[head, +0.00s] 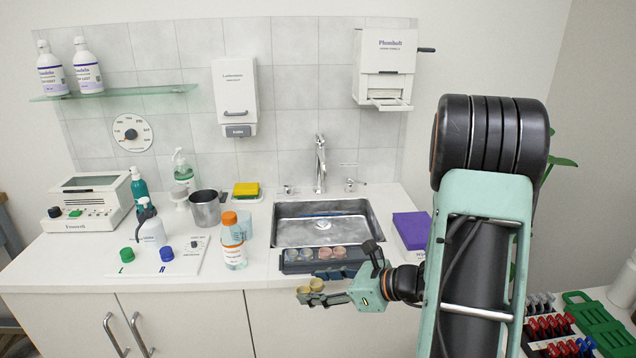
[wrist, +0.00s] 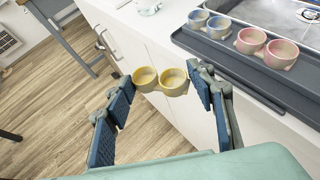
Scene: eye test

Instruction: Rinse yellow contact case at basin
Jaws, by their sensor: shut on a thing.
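The yellow contact case (head: 308,297), a pair of joined round cups, is between the fingers of my gripper (head: 325,296), in front of the counter's front edge. In the wrist view the yellow case (wrist: 161,83) sits with its cups open upward between the blue-padded fingertips of my gripper (wrist: 160,86), held clear of the counter. The steel basin (head: 290,232) is set in the counter behind, with a tap (head: 320,165) above its back edge. The case's underside is hidden.
A dark tray (head: 290,268) along the basin's front edge holds a blue case (wrist: 207,23) and a pink case (wrist: 266,46). An orange-capped bottle (head: 232,248) stands left of the basin, a purple box (head: 411,230) right. Cupboard fronts lie below.

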